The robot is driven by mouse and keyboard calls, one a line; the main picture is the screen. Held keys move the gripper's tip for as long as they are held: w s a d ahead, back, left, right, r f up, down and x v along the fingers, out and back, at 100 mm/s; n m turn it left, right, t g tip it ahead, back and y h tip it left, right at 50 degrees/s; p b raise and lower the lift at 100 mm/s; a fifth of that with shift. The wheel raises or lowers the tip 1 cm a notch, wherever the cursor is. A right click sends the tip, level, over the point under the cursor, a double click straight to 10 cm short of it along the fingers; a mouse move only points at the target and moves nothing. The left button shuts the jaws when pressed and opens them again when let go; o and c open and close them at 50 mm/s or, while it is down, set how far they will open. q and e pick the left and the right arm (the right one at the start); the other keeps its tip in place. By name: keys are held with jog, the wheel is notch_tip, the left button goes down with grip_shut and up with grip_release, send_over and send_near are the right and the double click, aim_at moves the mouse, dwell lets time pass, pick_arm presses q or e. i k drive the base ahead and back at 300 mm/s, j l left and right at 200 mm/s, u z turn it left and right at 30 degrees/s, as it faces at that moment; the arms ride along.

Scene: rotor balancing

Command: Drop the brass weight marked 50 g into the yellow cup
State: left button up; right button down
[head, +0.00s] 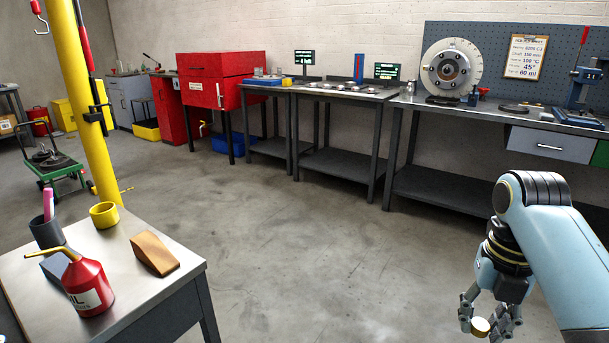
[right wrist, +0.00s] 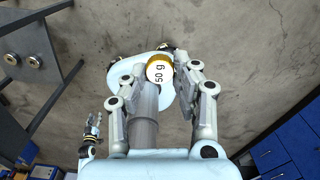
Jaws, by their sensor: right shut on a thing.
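The brass weight (head: 480,325) is held between the fingertips of my right gripper (head: 487,322), above the floor at the lower right. In the right wrist view the weight (right wrist: 160,70) shows a white face marked "50 g", between the two fingers. The yellow cup (head: 104,215) stands upright on the steel bench at the left, far from my right gripper. My left gripper (right wrist: 92,121) shows small in the right wrist view, and its jaw state is unclear.
The bench (head: 195,262) also holds a red oil can (head: 88,287), a brown wedge (head: 153,253) and a dark grey cup (head: 46,232). A yellow post (head: 85,100) stands behind it. Open floor (head: 310,240) lies between the bench and my right arm. Workbenches line the back wall.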

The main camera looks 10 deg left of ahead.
aim_at(108, 221)
jog(key=i+u, duration=0.2)
jog(key=u, duration=0.25)
jog(key=i+l+u, duration=0.15)
jog(key=u, duration=0.3)
jog(key=i+l+u, duration=0.15)
jog(key=u, duration=0.3)
jog(key=i+l+u, duration=0.2)
jog(key=u, duration=0.3)
jog(key=l+u, duration=0.3)
jog(key=u, duration=0.15)
jog(key=i+l, duration=0.05)
